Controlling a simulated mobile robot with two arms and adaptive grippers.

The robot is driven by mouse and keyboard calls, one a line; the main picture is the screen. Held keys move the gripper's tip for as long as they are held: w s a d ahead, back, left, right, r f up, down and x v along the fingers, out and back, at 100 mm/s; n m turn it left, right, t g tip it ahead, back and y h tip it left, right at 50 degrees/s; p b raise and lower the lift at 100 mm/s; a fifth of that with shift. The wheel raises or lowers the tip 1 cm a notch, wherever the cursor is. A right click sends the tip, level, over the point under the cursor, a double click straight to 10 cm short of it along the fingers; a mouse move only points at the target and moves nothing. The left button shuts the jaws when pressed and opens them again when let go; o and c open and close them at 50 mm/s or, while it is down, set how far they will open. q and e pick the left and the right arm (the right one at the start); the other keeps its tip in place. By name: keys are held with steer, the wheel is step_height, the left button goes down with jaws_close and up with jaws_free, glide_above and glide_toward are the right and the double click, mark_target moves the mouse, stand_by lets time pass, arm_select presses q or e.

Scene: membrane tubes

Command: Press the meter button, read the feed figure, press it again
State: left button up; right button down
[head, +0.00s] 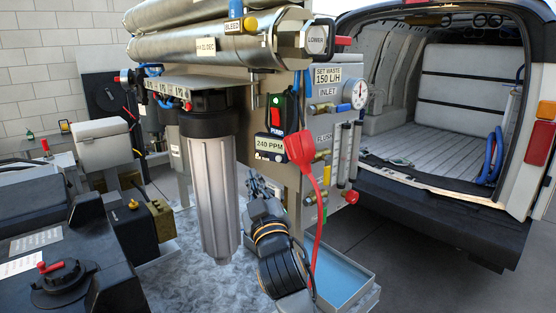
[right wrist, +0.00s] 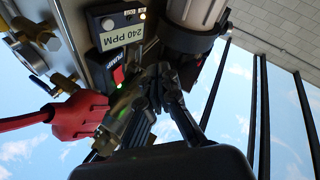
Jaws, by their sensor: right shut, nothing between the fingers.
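The meter (head: 270,146) is a small dark box with a pale display on the panel's left edge in the head view. In the right wrist view the meter (right wrist: 122,30) appears upside down and its display reads 240 PPM. A round pale button (right wrist: 108,24) and a small lit lamp (right wrist: 142,17) show on its face. My right gripper (head: 254,184) is below the meter, shut and empty, and apart from it. Its fingers (right wrist: 160,85) also show in the right wrist view, near the pump switch. My left gripper is not in view.
The pump switch (head: 277,112) sits just above the meter. A red plug (head: 300,148) with a hanging red cable is close on the right. A large grey filter housing (head: 212,195) hangs to the left. Valves, a gauge (head: 356,95) and flow tubes are further right. A blue tray (head: 340,280) lies below.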

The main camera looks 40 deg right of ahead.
mark_target(279, 159)
steer(key=w+d, duration=0.3)
steer(key=d, duration=0.4)
steer(key=shift+w+d, duration=0.35)
steer(key=shift+w, duration=0.05)
stand_by(0.7)
steer(key=shift+w+d, duration=0.1)
steer(key=shift+d, duration=0.05)
stand_by(0.4)
steer(key=shift+w+d, duration=0.1)
steer(key=shift+d, duration=0.15)
steer(key=shift+w+d, duration=0.15)
steer(key=shift+d, duration=0.2)
stand_by(0.8)
steer(key=shift+a+p, duration=0.15)
steer(key=shift+p, duration=0.15)
steer(key=shift+s+a, duration=0.35)
steer(key=shift+a, duration=0.25)
